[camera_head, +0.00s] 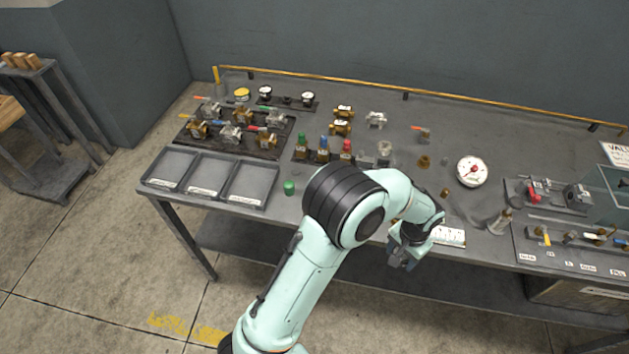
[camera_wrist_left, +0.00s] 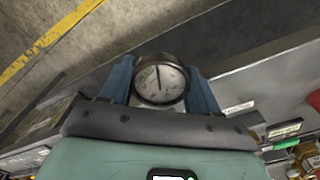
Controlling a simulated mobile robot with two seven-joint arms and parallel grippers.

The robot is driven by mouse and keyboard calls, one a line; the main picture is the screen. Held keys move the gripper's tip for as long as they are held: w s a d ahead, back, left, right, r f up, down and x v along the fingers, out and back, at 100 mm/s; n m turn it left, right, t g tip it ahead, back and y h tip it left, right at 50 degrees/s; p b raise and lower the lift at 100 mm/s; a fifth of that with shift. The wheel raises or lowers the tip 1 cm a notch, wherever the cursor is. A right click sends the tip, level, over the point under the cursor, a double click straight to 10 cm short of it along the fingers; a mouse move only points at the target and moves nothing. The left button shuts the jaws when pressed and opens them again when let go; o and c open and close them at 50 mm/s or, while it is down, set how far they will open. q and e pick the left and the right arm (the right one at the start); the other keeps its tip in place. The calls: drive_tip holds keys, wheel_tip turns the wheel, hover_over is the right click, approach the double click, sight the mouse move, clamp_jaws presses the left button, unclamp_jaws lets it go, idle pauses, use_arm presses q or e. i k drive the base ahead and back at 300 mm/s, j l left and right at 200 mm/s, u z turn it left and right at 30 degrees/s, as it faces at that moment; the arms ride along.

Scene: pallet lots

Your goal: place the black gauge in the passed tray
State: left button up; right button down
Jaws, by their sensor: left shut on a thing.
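My left gripper (camera_head: 403,260) hangs past the front edge of the bench in the head view. In the left wrist view, its blue fingers (camera_wrist_left: 161,84) are shut on a round gauge with a dark rim and white dial, the black gauge (camera_wrist_left: 160,70). The gauge is hidden or too small to make out in the head view. Three shallow grey trays, a left one (camera_head: 150,180), a middle one (camera_head: 185,190) and a right one (camera_head: 231,199), sit at the bench's front left. They look empty. Their labels are too small to read. My right gripper is not in view.
A dark board with several valves (camera_head: 233,150) lies behind the trays. A green cap (camera_head: 289,187) stands right of them, near red, blue and green-topped valves (camera_head: 323,150). A large white gauge (camera_head: 472,171) and a fixture (camera_head: 545,195) are to the right.

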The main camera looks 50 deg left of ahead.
sight(253, 186)
drive_tip(key=k+j+u, duration=0.1)
drive_tip(key=j, duration=0.25)
drive_tip(key=k+j+u, duration=0.1)
drive_tip(key=k+j, duration=0.2)
drive_tip(key=k+j+u, duration=0.1)
drive_tip(key=j, duration=0.35)
drive_tip(key=k+j+u, duration=0.1)
drive_tip(key=j, duration=0.3)
drive_tip(key=k+j+u, duration=0.1)
drive_tip(key=k+j, duration=0.15)
drive_tip(key=j, duration=0.2)
drive_tip(key=k+j+u, duration=0.1)
drive_tip(key=j, duration=0.3)
